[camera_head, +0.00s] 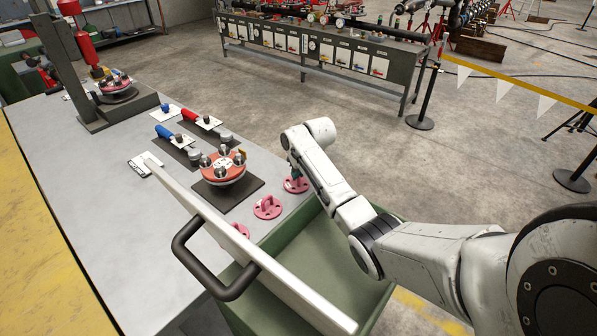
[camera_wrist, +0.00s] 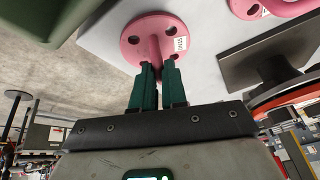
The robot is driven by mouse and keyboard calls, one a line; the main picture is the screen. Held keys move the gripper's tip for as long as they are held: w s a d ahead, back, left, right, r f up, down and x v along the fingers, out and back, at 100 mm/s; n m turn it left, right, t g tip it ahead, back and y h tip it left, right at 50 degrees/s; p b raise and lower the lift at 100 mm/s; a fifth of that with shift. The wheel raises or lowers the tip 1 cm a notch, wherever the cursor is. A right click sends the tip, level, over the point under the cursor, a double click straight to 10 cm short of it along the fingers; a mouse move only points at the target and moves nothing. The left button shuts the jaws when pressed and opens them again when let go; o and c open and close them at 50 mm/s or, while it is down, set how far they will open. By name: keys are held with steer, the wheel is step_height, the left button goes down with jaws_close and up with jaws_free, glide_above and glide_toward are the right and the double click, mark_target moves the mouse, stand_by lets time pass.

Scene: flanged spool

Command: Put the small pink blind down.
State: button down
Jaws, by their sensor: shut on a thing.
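The small pink blind (camera_head: 297,186) is a flat round disc with bolt holes, a raised stem and a white label. It is at the right edge of the grey table, at or just above the surface; I cannot tell if it touches. In the wrist view the blind (camera_wrist: 141,35) has its stem between the green fingertips of my gripper (camera_wrist: 158,68). My gripper (camera_head: 296,172) is shut on that stem, and my arm partly hides it in the head view.
Other pink blinds (camera_head: 267,207) lie nearby on the table (camera_head: 95,210); one shows in the wrist view (camera_wrist: 262,8). A red flanged spool (camera_head: 222,166) stands on a dark plate to the left.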

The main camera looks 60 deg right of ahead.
steer(key=c, duration=1.2)
jaws_free()
steer(key=shift+o, duration=0.2)
steer(key=v, duration=1.2)
steer(key=shift+a, duration=0.1)
